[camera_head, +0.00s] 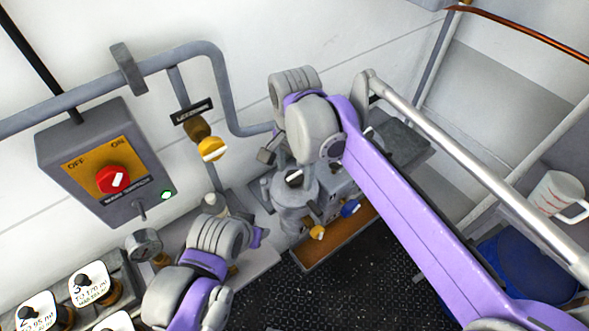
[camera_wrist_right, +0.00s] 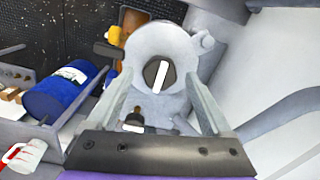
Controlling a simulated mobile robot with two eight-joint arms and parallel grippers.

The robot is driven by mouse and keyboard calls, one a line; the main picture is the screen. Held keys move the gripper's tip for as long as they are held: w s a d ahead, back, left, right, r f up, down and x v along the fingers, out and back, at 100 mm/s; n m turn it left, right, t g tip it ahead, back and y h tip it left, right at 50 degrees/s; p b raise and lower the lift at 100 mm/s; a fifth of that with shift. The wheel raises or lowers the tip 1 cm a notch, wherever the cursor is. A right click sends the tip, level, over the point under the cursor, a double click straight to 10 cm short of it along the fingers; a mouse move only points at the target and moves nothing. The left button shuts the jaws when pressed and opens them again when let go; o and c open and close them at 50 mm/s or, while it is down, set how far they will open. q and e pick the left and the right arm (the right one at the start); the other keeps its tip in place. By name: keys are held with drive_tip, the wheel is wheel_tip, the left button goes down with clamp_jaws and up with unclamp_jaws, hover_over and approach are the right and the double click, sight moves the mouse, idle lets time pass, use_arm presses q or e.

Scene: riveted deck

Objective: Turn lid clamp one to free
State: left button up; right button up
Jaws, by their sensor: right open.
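A grey round vessel (camera_head: 295,217) stands at the middle of the head view. A dark knob with a white bar (camera_head: 294,178) sits on its top. In the right wrist view the vessel's round lid (camera_wrist_right: 141,45) shows a dark knob with a white bar (camera_wrist_right: 158,75) at its middle. A second small black knob (camera_wrist_right: 131,126) with a white bar lies nearer the palm. I cannot tell which part is clamp one. My right gripper (camera_wrist_right: 157,92) is open, its fingers on either side, apart, with nothing held.
A yellow valve knob (camera_head: 211,149) hangs below the pipe. A blue drum (camera_head: 520,262) and white jug (camera_head: 559,193) stand at right. The dark deck (camera_head: 350,270) is clear.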

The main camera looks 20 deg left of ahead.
clamp_jaws()
drive_tip(key=shift+n, duration=0.4)
drive_tip(key=n, duration=0.8)
drive_tip(key=shift+n, duration=0.3)
drive_tip(key=n, duration=0.8)
drive_tip(key=shift+n, duration=0.4)
